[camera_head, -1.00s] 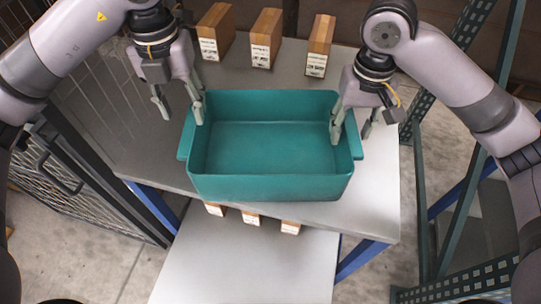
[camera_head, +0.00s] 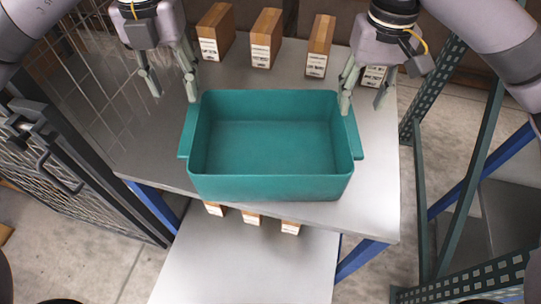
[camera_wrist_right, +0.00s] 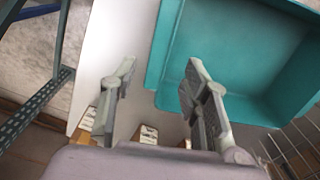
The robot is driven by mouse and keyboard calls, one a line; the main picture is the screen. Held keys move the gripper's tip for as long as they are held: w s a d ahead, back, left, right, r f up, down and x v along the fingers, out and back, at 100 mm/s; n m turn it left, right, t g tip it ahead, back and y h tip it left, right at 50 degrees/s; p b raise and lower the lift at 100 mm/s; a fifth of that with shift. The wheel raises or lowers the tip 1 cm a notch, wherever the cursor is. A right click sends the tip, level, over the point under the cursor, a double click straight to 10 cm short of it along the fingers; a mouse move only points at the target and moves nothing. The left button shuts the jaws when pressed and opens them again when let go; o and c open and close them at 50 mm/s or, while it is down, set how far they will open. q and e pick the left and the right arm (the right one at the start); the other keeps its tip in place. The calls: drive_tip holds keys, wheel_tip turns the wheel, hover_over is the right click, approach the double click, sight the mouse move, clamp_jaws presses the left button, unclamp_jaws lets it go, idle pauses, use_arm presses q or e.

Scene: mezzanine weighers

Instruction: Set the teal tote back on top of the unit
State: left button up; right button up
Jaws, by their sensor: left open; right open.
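The teal tote (camera_head: 270,188) sits empty and upright on the grey top of the unit (camera_head: 375,205), near its front edge. My left gripper (camera_head: 172,98) is open and empty, above and behind the tote's left rear corner. My right gripper (camera_head: 362,108) is open and empty, near the tote's right rear corner. In the right wrist view my right gripper's fingers (camera_wrist_right: 160,105) are apart, with the tote (camera_wrist_right: 165,45) at the upper right. Neither gripper holds the tote.
Several labelled cartons stand along the back of the top, such as the middle one (camera_head: 265,38). More cartons show on a lower shelf (camera_head: 240,268) under the front edge. A mesh gate (camera_head: 85,150) is at left, and green perforated posts (camera_head: 470,180) at right.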

drive_tip(key=shift+r, duration=1.65)
